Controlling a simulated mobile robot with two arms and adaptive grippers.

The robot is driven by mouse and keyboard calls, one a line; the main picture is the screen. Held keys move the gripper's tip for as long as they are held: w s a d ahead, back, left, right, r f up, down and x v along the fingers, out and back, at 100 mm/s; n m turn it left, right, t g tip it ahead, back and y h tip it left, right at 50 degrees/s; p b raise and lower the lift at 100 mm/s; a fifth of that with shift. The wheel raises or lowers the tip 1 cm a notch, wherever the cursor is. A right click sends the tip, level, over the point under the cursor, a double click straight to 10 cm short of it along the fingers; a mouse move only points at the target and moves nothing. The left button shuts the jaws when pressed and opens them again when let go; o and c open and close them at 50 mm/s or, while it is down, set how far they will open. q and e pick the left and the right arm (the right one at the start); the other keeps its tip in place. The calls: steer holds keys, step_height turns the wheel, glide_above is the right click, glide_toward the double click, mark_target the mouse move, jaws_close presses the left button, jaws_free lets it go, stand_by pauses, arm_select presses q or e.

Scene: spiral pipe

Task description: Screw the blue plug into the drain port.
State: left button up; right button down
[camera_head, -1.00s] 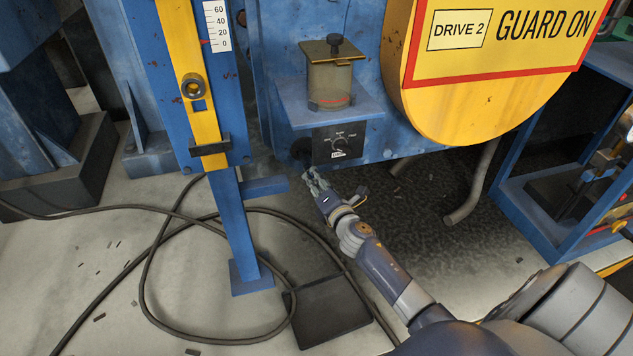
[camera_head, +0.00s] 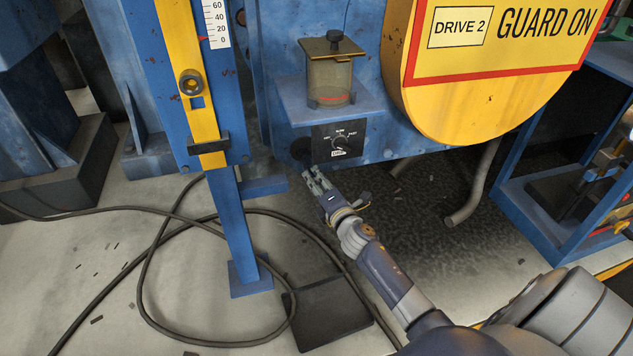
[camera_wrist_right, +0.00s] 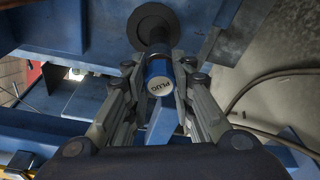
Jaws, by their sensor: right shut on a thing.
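The blue plug (camera_wrist_right: 158,68) shows in the right wrist view, with its pale end face marked PLUG turned toward the camera. My right gripper (camera_wrist_right: 159,80) is shut on it, one finger on each side. The drain port (camera_wrist_right: 151,24) is a dark round flange with a dark centre, just beyond the plug. The plug lines up roughly with it; I cannot tell how far it is engaged. In the head view my right gripper (camera_head: 311,176) points up at the dark port (camera_head: 301,151) under the blue machine. The plug is too small to make out there. My left gripper is not in view.
A blue post (camera_head: 240,225) stands left. Cables (camera_head: 150,270) and a black tray (camera_head: 330,313) lie on the floor.

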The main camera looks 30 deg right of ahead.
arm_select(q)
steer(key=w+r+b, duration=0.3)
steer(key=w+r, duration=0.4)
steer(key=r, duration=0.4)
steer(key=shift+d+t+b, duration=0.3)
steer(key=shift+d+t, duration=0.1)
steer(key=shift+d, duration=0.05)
arm_select(e)
steer(key=m, duration=0.5)
steer(key=m+t, duration=0.1)
steer(key=m, duration=0.5)
steer(key=m+t+h, duration=0.1)
steer(key=m, duration=0.4)
steer(key=shift+w+a+f, duration=0.1)
steer(key=shift+a+f, duration=0.15)
steer(key=shift+f, duration=0.05)
